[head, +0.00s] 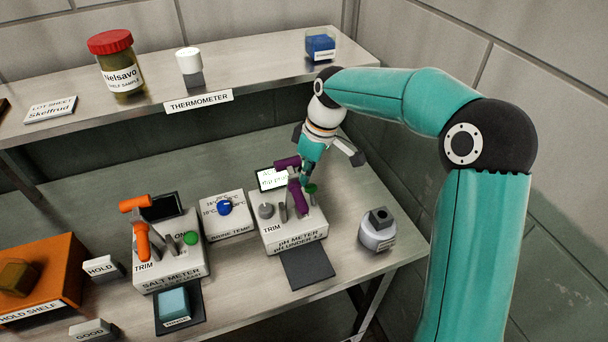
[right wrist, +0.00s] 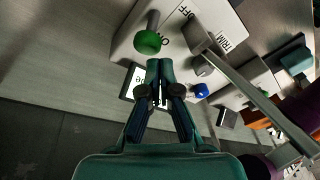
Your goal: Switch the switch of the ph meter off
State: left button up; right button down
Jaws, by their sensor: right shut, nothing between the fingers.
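The pH meter (head: 297,236) is a pale box on the lower bench, labelled "pH METER" and "TRIM". Its switch appears to be the grey stick with a green ball (right wrist: 147,42), which overlaps the ON word in the right wrist view; the ball also shows in the head view (head: 310,188). My right gripper (head: 304,181) is above the back of the meter, beside the green ball. In the right wrist view its fingertips (right wrist: 160,64) are together and empty, near the ball without visible contact. My left gripper is not in view.
The salt meter (head: 170,270), with an orange-handled piece (head: 142,241), stands to the left. A box with a blue knob (head: 225,208) is between the meters. A shelf (head: 265,62) runs behind, above the bench.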

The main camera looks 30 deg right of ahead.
aim_at(314, 185)
pick_arm(q)
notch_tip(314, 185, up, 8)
jog(key=p, duration=0.8)
pick_arm(e)
jog(key=v, duration=0.9)
jog(key=shift+r, duration=0.4)
pick_arm(q)
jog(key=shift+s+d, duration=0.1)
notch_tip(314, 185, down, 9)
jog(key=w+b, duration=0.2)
jog(key=b, duration=0.7)
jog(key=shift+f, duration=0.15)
pick_arm(e)
jog(key=f, duration=0.1)
jog(key=w+f, duration=0.1)
jog(key=shift+w+d+f, duration=0.1)
jog(key=shift+w+f, duration=0.15)
